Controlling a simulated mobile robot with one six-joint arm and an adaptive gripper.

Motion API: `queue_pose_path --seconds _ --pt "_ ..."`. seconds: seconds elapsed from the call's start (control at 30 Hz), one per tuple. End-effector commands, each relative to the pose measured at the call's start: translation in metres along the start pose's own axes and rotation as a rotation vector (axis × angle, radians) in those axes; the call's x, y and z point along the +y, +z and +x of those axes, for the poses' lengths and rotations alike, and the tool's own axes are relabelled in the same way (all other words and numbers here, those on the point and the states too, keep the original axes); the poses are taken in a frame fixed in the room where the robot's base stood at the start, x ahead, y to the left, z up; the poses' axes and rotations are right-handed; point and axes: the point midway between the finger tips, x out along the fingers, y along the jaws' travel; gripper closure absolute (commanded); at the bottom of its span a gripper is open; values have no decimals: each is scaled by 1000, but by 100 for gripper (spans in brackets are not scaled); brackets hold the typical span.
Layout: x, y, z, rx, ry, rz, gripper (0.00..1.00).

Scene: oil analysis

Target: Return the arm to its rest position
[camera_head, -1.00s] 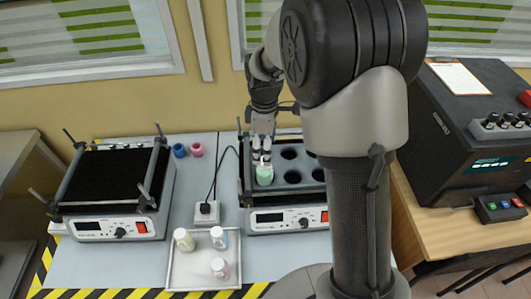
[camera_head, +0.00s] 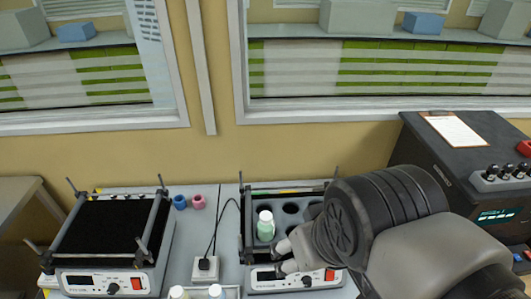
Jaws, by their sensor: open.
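My gripper (camera_head: 280,258) is open, with its two pale fingers pointing left and nothing seen between them. It appears in front of the right-hand heating block (camera_head: 247,270), and its height above the bench is hard to tell. My arm is folded low at the lower right and covers the right part of that block. A green bottle with a white cap (camera_head: 265,226) stands upright in a left hole of the block, apart from my gripper.
A shaker with a black top (camera_head: 103,228) stands at left. White caps (camera_head: 215,291) show at the bottom edge. A black machine (camera_head: 450,150) with a clipboard (camera_head: 455,131) stands at right.

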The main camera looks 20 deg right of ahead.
Motion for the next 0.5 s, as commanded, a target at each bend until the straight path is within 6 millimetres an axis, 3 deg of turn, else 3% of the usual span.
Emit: queue_pose_path --seconds 0.37,0.5 --pt "0 8 -1 13 0 38 35" --pt "0 12 10 13 0 37 35"
